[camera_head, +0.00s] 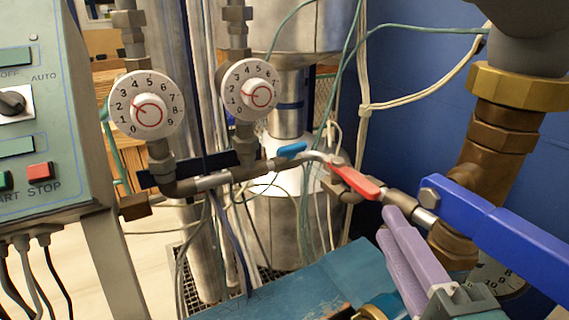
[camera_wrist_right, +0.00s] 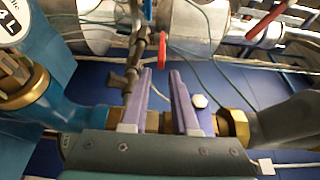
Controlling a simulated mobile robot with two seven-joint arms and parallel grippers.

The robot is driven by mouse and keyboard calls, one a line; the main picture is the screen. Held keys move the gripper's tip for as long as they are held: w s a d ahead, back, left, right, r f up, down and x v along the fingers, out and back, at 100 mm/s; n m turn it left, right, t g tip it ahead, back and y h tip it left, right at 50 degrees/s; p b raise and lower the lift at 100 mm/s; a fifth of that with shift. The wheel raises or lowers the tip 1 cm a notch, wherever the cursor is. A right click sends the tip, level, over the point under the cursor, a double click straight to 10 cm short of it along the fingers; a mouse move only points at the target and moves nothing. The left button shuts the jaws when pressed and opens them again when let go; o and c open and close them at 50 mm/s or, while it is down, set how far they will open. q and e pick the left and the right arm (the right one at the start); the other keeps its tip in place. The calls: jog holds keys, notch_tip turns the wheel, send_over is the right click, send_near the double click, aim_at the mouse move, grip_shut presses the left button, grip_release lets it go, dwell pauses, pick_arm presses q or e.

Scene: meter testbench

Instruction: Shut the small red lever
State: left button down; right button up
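The small red lever (camera_head: 354,181) sits on a thin pipe right of the middle in the head view, slanting down to the right. In the right wrist view the red lever (camera_wrist_right: 163,48) shows just beyond the fingertips, roughly in line with the gap between them. My right gripper (camera_head: 388,224) has purple fingers and is below and to the right of the lever in the head view. In the wrist view the right gripper (camera_wrist_right: 161,74) has its fingers apart with nothing held between them. Whether a finger touches the lever cannot be told. My left gripper is not in view.
A small blue lever (camera_head: 292,150) sits left of the red one. A large blue lever (camera_head: 510,235) and a thick brass pipe (camera_head: 490,150) crowd the right side. Two white dials (camera_head: 147,104) (camera_head: 250,90) and a control panel (camera_head: 40,120) stand at left. Loose cables (camera_head: 420,97) hang behind.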

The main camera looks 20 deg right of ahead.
aim_at(370, 198)
jog(key=p+x, duration=0.1)
jog(key=x, duration=0.7)
jog(key=shift+w+a+r, duration=0.1)
jog(key=shift+w+a, duration=0.05)
jog(key=shift+w, duration=0.1)
jog(key=shift+w+d, duration=0.2)
jog(key=shift+w, duration=0.3)
grip_shut()
dwell(0.6)
